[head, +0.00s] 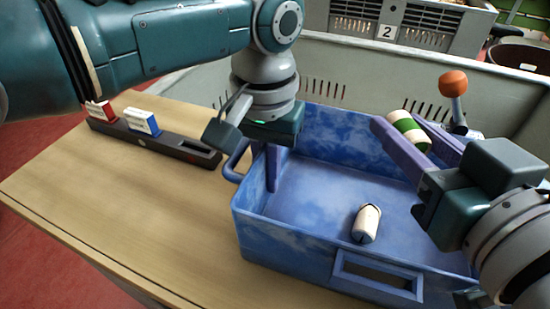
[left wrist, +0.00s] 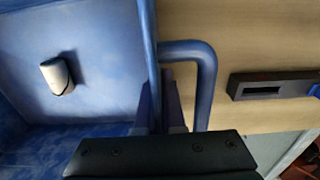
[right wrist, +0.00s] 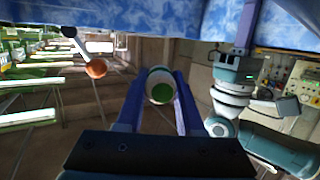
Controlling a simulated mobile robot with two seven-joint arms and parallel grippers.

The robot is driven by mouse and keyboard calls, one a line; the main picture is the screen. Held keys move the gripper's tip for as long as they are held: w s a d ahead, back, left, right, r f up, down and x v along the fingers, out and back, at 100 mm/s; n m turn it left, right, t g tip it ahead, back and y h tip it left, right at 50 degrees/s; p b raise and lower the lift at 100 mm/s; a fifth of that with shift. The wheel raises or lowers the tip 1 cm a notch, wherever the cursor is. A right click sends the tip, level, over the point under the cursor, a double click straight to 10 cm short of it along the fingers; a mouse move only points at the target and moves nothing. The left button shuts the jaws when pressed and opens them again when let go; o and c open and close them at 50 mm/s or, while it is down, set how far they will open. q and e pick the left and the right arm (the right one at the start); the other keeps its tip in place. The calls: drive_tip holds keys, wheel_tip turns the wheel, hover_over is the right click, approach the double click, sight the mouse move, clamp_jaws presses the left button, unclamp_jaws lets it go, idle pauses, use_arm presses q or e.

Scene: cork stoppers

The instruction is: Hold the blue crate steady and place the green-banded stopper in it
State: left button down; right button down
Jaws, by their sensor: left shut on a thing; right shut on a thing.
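The blue crate (head: 300,222) stands at the right end of the wooden table. My left gripper (head: 270,165) is shut on the crate's left wall beside its side handle; the left wrist view shows the fingers (left wrist: 161,100) astride that wall. My right gripper (head: 400,135) is shut on the green-banded stopper (head: 409,127), a pale cylinder with a green band, held above the far right part of the crate. In the right wrist view the green-banded stopper (right wrist: 160,86) sits between the fingertips. A pale stopper with a dark band (head: 366,223) lies on the crate floor.
A dark rack (head: 190,153) with a red-and-white block (head: 101,112) and a blue-and-white block (head: 142,122) lies on the table's left. An orange ball on a stalk (head: 453,83) rises behind my right gripper. Grey walls stand behind the crate. The crate floor is mostly clear.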

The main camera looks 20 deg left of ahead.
drive_tip(key=shift+c, duration=2.3)
unclamp_jaws()
drive_tip(key=v, duration=1.2)
use_arm(q)
drive_tip(key=c, duration=0.9)
unclamp_jaws()
drive_tip(key=shift+c, duration=0.2)
